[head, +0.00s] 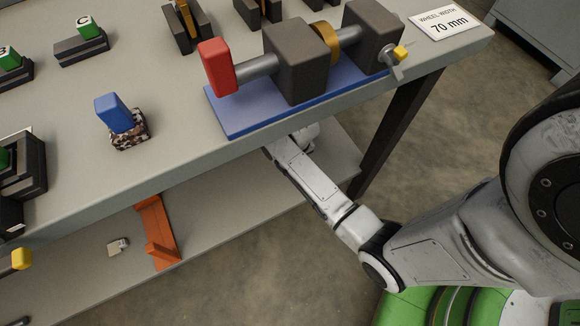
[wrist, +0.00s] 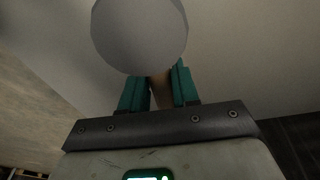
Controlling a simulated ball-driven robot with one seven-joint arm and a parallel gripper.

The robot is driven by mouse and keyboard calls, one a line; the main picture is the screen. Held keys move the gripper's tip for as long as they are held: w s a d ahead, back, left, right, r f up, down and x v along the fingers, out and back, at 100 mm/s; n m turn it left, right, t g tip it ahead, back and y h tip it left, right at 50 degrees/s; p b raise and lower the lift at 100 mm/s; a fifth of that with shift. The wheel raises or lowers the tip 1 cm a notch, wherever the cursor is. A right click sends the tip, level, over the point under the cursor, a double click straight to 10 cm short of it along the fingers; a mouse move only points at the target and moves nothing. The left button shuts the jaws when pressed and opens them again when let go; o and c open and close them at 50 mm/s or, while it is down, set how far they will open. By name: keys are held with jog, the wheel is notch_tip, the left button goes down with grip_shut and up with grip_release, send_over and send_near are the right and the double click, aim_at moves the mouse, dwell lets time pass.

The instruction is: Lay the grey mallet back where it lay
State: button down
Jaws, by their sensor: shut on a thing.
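The grey mallet shows in the wrist view as a large round grey head (wrist: 140,35), with a short piece of brownish handle (wrist: 161,92) below it. My gripper (wrist: 162,80) has its teal fingers closed on the handle, one on each side. The head stands just beyond the fingertips and hides part of them. In the head view my arm reaches in under the front edge of the bench top. The bench top hides my gripper and the mallet there. I cannot tell whether the mallet touches the shelf.
The lower shelf (head: 220,262) holds an orange bracket (head: 158,232) and a small grey piece (head: 118,247). A blue-based fixture (head: 240,118), a blue-handled brush (head: 115,113) and a sign (head: 444,20) are on the bench top. A dark leg (head: 400,125) stands right of my forearm.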

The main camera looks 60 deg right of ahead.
jog(key=shift+w+a+f+b, duration=0.1)
jog(key=shift+w+f+b, duration=0.25)
jog(key=shift+f, duration=0.15)
jog(key=shift+w+f+b, duration=0.1)
jog(key=shift+f+b, duration=0.55)
jog(key=shift+f, duration=0.85)
jog(key=shift+f, duration=0.15)
jog(key=c, duration=0.8)
grip_release()
